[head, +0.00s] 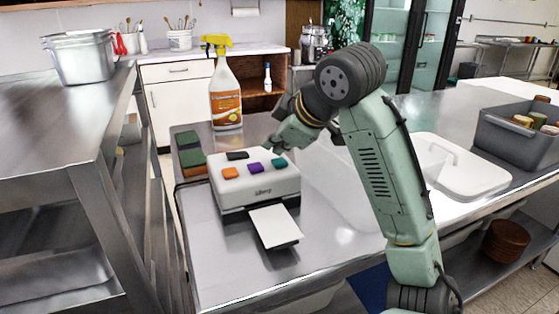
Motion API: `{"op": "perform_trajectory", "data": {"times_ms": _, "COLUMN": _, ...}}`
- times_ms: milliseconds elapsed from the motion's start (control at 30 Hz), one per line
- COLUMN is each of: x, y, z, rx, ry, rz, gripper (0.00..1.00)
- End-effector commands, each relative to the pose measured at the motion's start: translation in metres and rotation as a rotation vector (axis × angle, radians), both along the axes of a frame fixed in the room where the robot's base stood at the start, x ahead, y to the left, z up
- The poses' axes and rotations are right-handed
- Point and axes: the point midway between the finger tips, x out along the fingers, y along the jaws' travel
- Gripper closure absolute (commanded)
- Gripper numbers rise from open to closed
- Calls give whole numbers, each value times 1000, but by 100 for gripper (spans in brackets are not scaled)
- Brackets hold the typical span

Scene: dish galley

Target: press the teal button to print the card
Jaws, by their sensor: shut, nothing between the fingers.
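A white printer (256,190) stands on the steel table, with orange, black and purple buttons on its top. The teal button (279,163) is at the top's right side. A white card (273,226) lies at the printer's front, sticking out toward the table's near edge. My gripper (275,150) is shut and empty, pointing down just behind and above the teal button. I cannot tell whether the fingertips touch the button or the printer. The fingertips are small and partly blend with the printer's back edge.
A spray bottle (226,96) stands behind the printer. Green sponges (190,152) lie at its left. A white lidded tub (450,168) and a grey bin (515,140) with several cups are at the right. A steel shelf unit (60,137) stands at the left.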

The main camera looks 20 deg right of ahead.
Motion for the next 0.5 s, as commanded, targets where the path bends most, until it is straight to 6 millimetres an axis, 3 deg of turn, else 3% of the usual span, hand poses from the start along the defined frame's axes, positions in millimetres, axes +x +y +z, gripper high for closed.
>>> {"op": "perform_trajectory", "data": {"times_ms": 500, "x": 0, "y": 0, "z": -7, "rx": 0, "ry": 0, "rz": 0, "gripper": 100}}
